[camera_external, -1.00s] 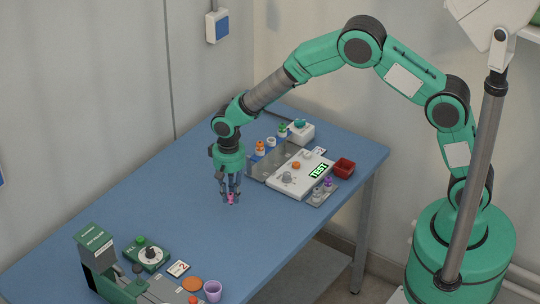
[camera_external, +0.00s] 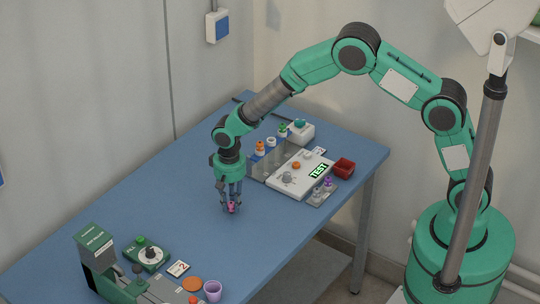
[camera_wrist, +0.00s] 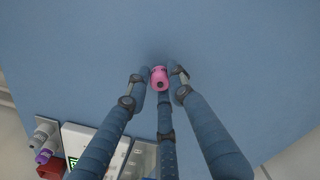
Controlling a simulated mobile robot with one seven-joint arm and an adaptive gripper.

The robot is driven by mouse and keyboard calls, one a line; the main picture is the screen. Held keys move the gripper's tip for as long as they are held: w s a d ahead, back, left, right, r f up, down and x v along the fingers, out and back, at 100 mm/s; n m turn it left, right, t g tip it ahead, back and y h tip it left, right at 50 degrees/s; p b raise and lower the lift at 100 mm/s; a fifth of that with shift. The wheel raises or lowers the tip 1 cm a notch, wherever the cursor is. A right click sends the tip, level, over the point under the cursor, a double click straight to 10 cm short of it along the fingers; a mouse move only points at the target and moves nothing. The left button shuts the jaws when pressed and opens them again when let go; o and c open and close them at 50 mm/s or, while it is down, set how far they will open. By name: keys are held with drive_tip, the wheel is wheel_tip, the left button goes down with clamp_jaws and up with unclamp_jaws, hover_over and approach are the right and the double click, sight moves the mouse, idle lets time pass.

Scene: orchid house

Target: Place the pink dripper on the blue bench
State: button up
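The pink dripper (camera_external: 232,208) is between the fingertips of my gripper (camera_external: 231,206), low over the open middle of the blue bench (camera_external: 170,205). In the wrist view the pink dripper (camera_wrist: 159,78) shows a dark round spot at its near end. The three blue-grey fingers of my gripper (camera_wrist: 161,82) close in around it and appear to touch it. A soft shadow lies on the blue bench (camera_wrist: 230,50) right by it. I cannot tell whether its underside touches the bench.
A white device with a TEST display (camera_external: 300,174), a rack of small bottles (camera_external: 262,168) and a red bin (camera_external: 344,167) stand to the right. A green machine (camera_external: 100,262), a green dial box (camera_external: 147,253) and a purple cup (camera_external: 212,290) stand at the front left. The bench between is clear.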

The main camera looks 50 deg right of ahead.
sight(231, 203)
drive_tip(key=shift+o, duration=1.2)
drive_tip(key=shift+r, duration=0.1)
wheel_tip(231, 203, up, 12)
drive_tip(key=p, duration=0.2)
drive_tip(key=shift+r, duration=0.1)
